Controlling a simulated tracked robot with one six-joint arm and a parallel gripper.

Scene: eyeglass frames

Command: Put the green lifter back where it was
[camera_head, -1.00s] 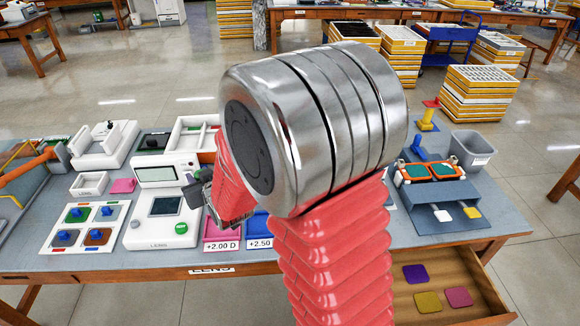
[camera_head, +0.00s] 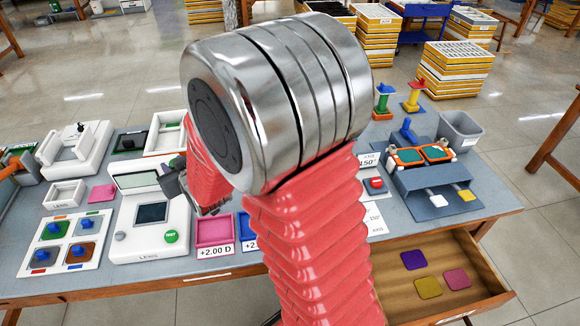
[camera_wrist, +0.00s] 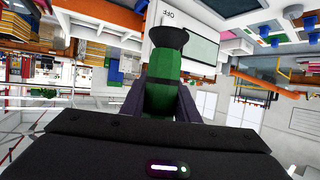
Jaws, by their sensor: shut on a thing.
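The green lifter (camera_wrist: 166,62) is held between the two dark fingers of my gripper (camera_wrist: 162,90) in the wrist view. It has a green body and a black flared cup at its far end. In the head view my gripper (camera_head: 174,180) is beside the white lens device (camera_head: 150,212), mostly behind my arm.
A grey bin (camera_head: 460,130) and a grey stand with orange-framed lenses (camera_head: 422,158) are on the right. An open wooden drawer (camera_head: 475,265) juts out below. Pink tray (camera_head: 213,230) and white tray with several blue knobs (camera_head: 62,243) are in front. My arm hides the table's middle.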

